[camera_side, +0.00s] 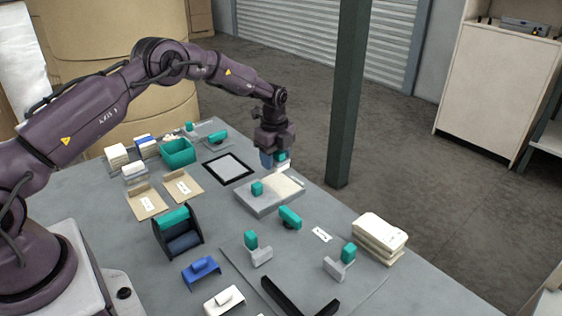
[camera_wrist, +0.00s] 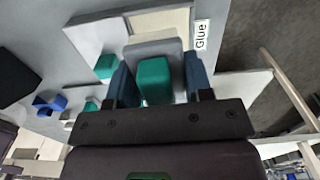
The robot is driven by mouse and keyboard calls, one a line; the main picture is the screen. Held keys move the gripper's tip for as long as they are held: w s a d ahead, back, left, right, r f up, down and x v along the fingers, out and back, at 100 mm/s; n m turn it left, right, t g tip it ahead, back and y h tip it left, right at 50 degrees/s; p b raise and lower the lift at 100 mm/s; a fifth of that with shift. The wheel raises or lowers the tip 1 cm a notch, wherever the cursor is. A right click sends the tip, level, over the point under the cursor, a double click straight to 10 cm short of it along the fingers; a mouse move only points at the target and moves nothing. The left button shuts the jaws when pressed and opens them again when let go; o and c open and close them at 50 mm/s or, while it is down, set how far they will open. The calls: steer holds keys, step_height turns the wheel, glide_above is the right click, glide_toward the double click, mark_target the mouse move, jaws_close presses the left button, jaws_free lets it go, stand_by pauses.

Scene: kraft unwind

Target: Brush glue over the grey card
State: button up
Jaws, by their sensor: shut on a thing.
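My gripper (camera_side: 272,160) is shut on the teal handle (camera_wrist: 153,82) of a brush, which sits between the two blue fingers in the wrist view. The brush's pale grey head (camera_wrist: 150,50) is wide and points away from the palm. The brush is at the far end of a grey glue tray (camera_side: 263,204) with a cream surface; a "Glue" label (camera_wrist: 201,35) shows beside it in the wrist view. I cannot tell whether the head touches the tray. A light grey card (camera_side: 231,168) lies flat inside a black frame, left of the tray in the side view.
A teal grip (camera_side: 257,187) stands on the near part of the tray. Several teal-handled tools (camera_side: 290,217) stand nearer the front. A black rack (camera_side: 178,237), brown cards (camera_side: 147,201), a teal bin (camera_side: 178,151) and a cream stack (camera_side: 379,238) surround the work. A dark post (camera_side: 347,95) rises behind.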

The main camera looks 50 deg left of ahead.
mark_target(219, 160)
steer(key=shift+n, duration=0.3)
steer(key=s+a, duration=0.1)
steer(key=a, duration=0.2)
steer(key=s+a, duration=0.2)
steer(key=a, duration=0.1)
steer(key=s+a, duration=0.2)
steer(key=a, duration=0.1)
steer(key=shift+a, duration=0.35)
steer(key=shift+s+a+f, duration=0.15)
steer(key=shift+s+f, duration=0.05)
steer(key=shift+f+m, duration=0.2)
steer(key=shift+m, duration=0.3)
steer(key=shift+f, duration=2.35)
steer(key=shift+f, duration=0.5)
steer(key=shift+a, duration=3.95)
steer(key=shift+a+f, duration=0.1)
steer(key=shift+a, duration=0.9)
steer(key=c, duration=0.3)
steer(key=shift+a, duration=0.55)
